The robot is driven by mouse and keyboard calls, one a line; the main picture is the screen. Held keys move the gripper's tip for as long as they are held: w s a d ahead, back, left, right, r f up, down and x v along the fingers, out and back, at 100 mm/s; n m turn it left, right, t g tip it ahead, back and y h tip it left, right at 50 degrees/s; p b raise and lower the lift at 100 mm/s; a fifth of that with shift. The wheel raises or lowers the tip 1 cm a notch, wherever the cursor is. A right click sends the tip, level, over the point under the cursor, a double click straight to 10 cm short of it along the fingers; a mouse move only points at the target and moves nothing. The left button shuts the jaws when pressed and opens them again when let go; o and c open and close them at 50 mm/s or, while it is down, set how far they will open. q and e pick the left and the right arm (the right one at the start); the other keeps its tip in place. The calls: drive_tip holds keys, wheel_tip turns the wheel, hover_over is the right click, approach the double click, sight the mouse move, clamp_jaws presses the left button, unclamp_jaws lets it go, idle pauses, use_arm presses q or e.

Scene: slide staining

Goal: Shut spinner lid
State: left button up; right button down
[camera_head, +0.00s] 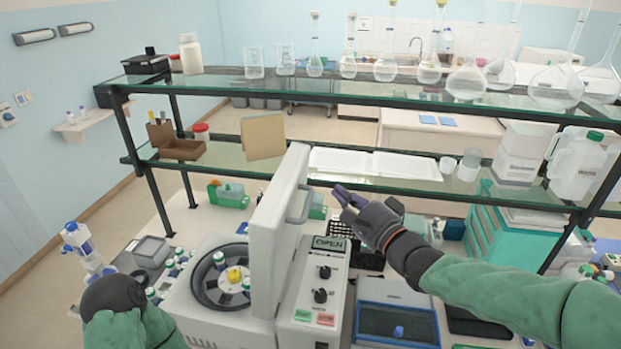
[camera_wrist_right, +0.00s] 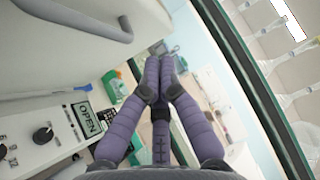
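The spinner (camera_head: 205,318) is a white machine with its lid (camera_head: 277,235) standing upright, hinged at the right of the bowl. Its dark round rotor (camera_head: 208,287) is exposed, with several green-capped tubes and a yellow hub. The lid's grey handle (camera_head: 304,203) faces right; the lid and handle also fill the upper left of the right wrist view (camera_wrist_right: 75,60). My right gripper (camera_head: 346,196) is just right of the handle, apart from it. Its purple fingers meet at the tips (camera_wrist_right: 160,66) with nothing between them. My left gripper (camera_head: 114,294) is left of the spinner, its fingers hidden.
A control panel (camera_head: 312,292) with two black knobs and an OPEN label stands right of the lid. A blue tray (camera_head: 395,324) lies farther right. A glass shelf (camera_head: 400,186) with trays and bottles runs behind, close to my right gripper. Bottles stand at the left.

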sight(302, 169)
drive_tip(key=shift+w+a+r+p, duration=0.1)
drive_tip(key=shift+w+a+r, duration=0.05)
drive_tip(key=shift+w+a, duration=0.8)
drive_tip(key=shift+w+a+r+p, duration=0.1)
drive_tip(key=shift+w+a+r, duration=0.1)
drive_tip(key=shift+w+a, duration=0.75)
drive_tip(key=shift+w+a+r+p, duration=0.15)
drive_tip(key=shift+w+a, duration=0.6)
drive_tip(key=shift+a, duration=0.4)
drive_tip(key=shift+a, duration=0.1)
